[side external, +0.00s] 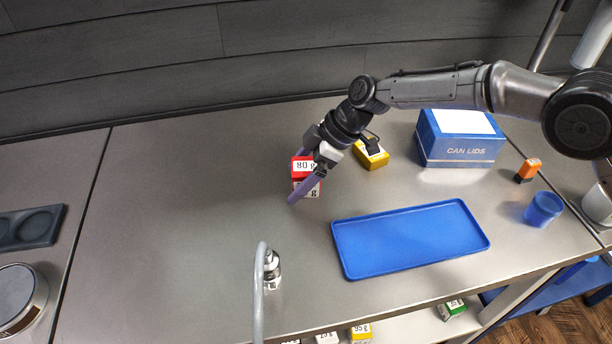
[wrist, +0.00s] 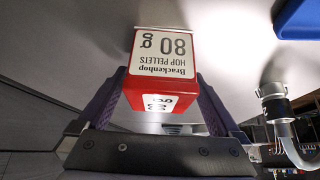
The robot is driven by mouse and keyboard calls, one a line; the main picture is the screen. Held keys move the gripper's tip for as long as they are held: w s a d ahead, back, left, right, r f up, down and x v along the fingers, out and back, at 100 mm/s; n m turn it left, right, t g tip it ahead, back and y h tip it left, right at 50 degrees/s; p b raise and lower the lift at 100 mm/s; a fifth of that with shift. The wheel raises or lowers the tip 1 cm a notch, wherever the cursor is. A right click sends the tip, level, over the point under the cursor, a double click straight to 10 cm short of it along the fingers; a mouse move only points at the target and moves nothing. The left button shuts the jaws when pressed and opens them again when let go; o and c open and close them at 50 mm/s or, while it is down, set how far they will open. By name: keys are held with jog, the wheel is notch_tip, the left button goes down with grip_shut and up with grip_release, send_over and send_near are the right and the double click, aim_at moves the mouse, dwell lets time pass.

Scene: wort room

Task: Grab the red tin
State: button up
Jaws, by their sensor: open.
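The red tin (side external: 303,161) stands on the steel worktop, left of the blue tray. It is box-shaped with white labels reading 80 g. In the wrist view the red tin (wrist: 157,84) shows upside down, with a large "Brackenhop hop pellets" label and a smaller label on another face. My gripper (side external: 300,178) is open and lowered around the tin. In the wrist view one purple finger of my gripper (wrist: 162,88) is on each side of it. In the side view the near finger crosses in front and hides part of the tin. I cannot tell whether either finger touches it.
A yellow box (side external: 371,154) stands close to my wrist. A blue "CAN LIDS" box (side external: 460,147), an orange item (side external: 527,170) and a blue cup (side external: 543,208) are at right. The empty blue tray (side external: 410,239) lies in front. A tap (side external: 271,270) rises near the front edge. The worktop left is clear.

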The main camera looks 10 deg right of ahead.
jog(key=c, duration=1.5)
jog(key=shift+r, duration=0.1)
